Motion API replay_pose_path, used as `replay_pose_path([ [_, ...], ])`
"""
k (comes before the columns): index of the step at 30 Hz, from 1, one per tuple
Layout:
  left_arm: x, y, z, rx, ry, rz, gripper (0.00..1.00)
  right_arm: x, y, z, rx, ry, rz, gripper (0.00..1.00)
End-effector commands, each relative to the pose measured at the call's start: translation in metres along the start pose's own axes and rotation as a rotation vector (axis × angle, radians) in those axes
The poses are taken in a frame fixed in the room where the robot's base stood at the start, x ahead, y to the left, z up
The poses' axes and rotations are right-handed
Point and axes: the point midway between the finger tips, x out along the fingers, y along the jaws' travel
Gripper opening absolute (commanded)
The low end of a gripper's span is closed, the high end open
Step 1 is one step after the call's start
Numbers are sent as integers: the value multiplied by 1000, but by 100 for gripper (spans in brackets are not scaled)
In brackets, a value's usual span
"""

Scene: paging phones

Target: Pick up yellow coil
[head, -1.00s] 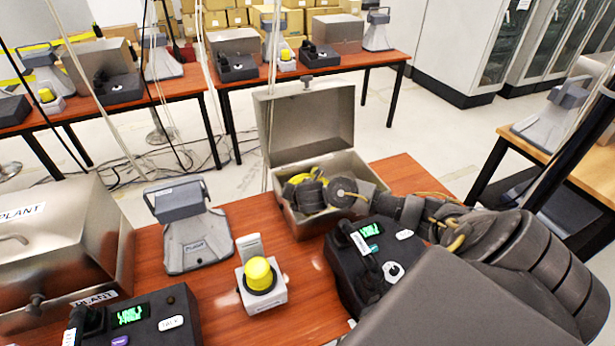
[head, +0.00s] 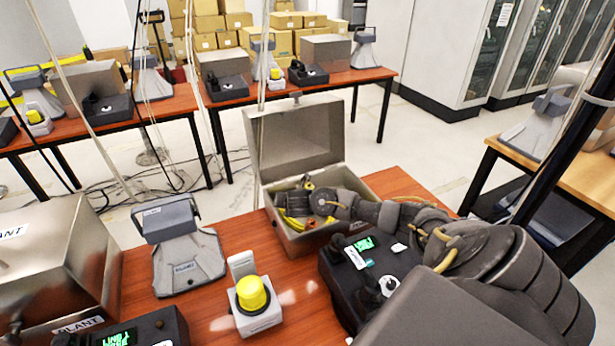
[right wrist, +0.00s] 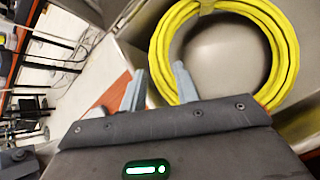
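The yellow coil (right wrist: 283,58) lies inside the open metal box and fills the upper right of the right wrist view. In the head view only parts of the coil (head: 296,222) show around my right gripper. My left gripper is not in view.
The open metal box (head: 372,180) has its lid raised at the back. A black phone unit (head: 345,290) sits under my right arm. A yellow-domed beacon (head: 254,294) and a grey horn speaker (head: 186,262) stand to the left. A closed metal box (head: 85,245) is further left.

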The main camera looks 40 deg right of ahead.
Motion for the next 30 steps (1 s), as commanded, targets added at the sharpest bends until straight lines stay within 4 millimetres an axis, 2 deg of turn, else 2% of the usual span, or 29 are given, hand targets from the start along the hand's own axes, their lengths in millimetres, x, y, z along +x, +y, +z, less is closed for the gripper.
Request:
replay_pose_path([
  [5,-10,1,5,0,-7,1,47,22,0,-4,2,2,-2,31],
  [9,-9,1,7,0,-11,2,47,38,0,-5,2,1,-1,31],
  [20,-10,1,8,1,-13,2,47,46,0,-5,0,0,1,31],
  [27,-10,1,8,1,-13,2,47,46,0,-5,0,0,1,1],
  [30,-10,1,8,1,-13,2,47,46,0,-5,0,0,1,0],
])
